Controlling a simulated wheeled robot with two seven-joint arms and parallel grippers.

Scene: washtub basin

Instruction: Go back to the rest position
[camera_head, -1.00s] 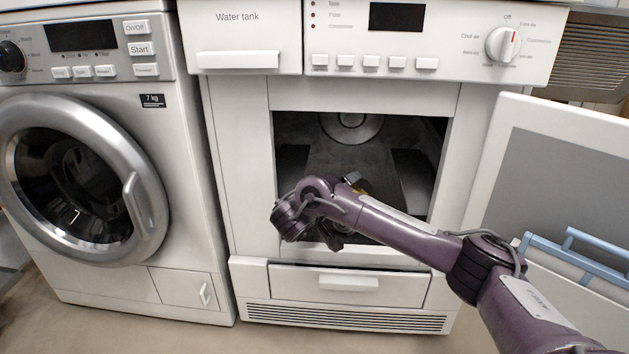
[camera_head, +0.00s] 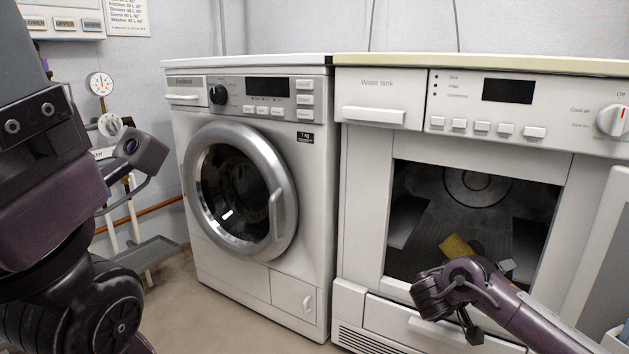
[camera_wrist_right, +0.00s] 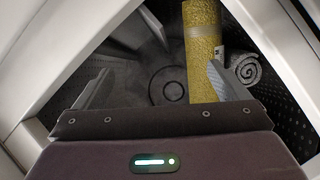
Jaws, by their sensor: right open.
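My right gripper (camera_wrist_right: 160,88) is open in the right wrist view, its two grey fingers wide apart at the dryer opening. A yellow roll (camera_wrist_right: 205,50) and a grey spiral roll (camera_wrist_right: 245,68) lie inside the dryer beyond the fingers, near the right finger. The yellow roll also shows in the head view (camera_head: 457,246). My right wrist is in front of the dryer opening there, and its fingers are not clearly visible. My left gripper (camera_head: 22,65) is raised close to the camera at the left edge, partly cut off. Its jaw opening cannot be seen.
The dryer (camera_head: 362,190) has its door (camera_head: 600,245) swung open on the right. The washing machine (camera_head: 318,215) stands beside it with its round door shut. Gauges and pipes (camera_head: 110,125) are on the wall at left. Some floor (camera_head: 235,310) is clear in front.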

